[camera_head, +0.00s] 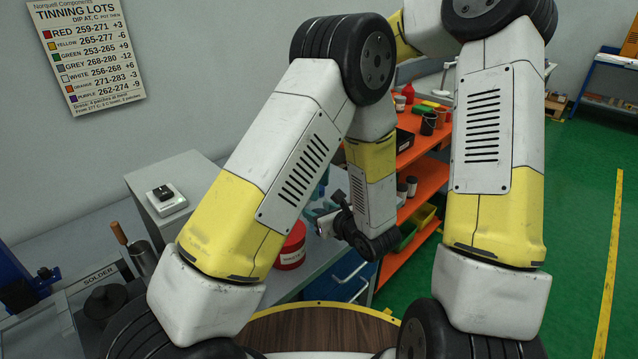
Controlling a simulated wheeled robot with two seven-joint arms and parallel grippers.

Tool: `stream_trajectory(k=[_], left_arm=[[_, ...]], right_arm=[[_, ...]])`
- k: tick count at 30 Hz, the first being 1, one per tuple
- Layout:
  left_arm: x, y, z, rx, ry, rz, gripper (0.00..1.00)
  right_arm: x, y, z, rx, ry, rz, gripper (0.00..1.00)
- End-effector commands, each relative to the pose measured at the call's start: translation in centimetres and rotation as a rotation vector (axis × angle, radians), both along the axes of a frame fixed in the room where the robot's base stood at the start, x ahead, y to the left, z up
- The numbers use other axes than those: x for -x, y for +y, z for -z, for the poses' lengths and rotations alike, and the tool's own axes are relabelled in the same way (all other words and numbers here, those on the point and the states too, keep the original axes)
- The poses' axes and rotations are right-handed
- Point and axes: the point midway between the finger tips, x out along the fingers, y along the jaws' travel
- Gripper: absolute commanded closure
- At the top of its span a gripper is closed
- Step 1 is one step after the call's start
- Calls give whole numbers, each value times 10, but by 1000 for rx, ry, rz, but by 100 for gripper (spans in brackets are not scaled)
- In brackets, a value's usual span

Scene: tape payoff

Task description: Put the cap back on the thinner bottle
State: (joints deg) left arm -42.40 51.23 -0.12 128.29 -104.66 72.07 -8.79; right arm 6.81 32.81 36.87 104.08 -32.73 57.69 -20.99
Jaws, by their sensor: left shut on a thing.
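My left gripper (338,222) is over the grey bench in the middle of the view, small and partly hidden by my left arm. It is shut on a small pale thing (324,226); I cannot tell whether this is a cap or a bottle. Some teal-blue shapes (318,192) show just behind it, too covered to name. I cannot make out the thinner bottle or its cap for certain.
A red tub (291,252) stands on the grey bench (284,278), left of the gripper. An orange shelf (427,172) with small containers stands behind. A grey cabinet carries a small device (165,198). A brown round surface (310,328) lies in front. Green floor is free at the right.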

Motion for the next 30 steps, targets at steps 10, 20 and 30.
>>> stream_trajectory(k=[10,20,30], left_arm=[[0,0,0,0,-1,0,100],[0,0,0,0,-1,0,100],[0,0,0,0,-1,0,100]], right_arm=[[-1,0,-9,1,-2,1,50],[-1,0,-76,-1,-6,1,50],[0,0,-118,-1,0,0,50]])
